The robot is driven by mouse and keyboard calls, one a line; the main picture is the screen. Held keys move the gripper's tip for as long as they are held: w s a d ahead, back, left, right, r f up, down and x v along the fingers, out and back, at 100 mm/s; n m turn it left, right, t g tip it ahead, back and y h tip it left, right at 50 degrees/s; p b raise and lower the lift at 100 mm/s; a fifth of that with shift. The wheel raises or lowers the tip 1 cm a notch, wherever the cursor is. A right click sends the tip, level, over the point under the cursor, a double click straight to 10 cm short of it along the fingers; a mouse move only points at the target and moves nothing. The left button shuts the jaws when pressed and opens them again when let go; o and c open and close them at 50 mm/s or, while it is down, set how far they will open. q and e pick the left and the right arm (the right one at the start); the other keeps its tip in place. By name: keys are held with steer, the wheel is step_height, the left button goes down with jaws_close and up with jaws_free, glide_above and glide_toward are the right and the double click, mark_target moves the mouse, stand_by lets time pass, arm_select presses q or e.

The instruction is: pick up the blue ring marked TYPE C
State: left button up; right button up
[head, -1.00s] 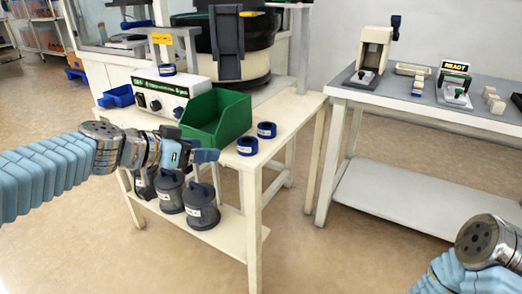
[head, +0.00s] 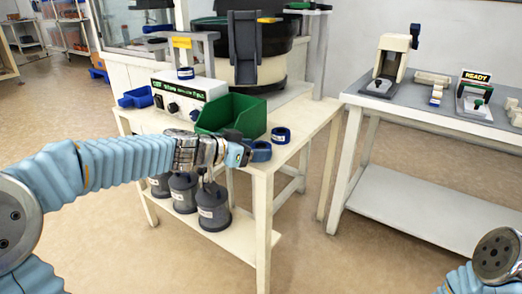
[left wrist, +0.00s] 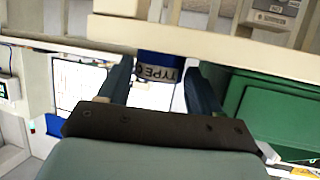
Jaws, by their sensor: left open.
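A blue ring (head: 261,151) lies near the front edge of the feeder table, partly hidden by my left gripper in the head view. In the left wrist view the blue ring (left wrist: 160,66) shows its label, which reads TYPE C, between my fingers. My left gripper (head: 247,154) is open at the table edge, its fingers on either side of the ring; contact cannot be told. A second blue ring (head: 281,135) lies just behind, beside the green bin (head: 232,114); its label is too small to read. My right gripper is out of view.
The feeder table (head: 262,176) holds a control box (head: 183,97) and a small blue tray (head: 136,98). Several grey weights (head: 213,207) stand on its lower shelf. A grey-topped bench (head: 420,108) with devices stands at right, across a floor gap.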

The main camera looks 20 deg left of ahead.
arm_select(q)
steer(key=shift+w+d+f, duration=0.15)
steer(key=shift+w+d, duration=0.1)
steer(key=shift+w, duration=0.1)
steer(key=shift+c, duration=0.3)
steer(key=c, duration=0.7)
steer(key=shift+o, duration=0.2)
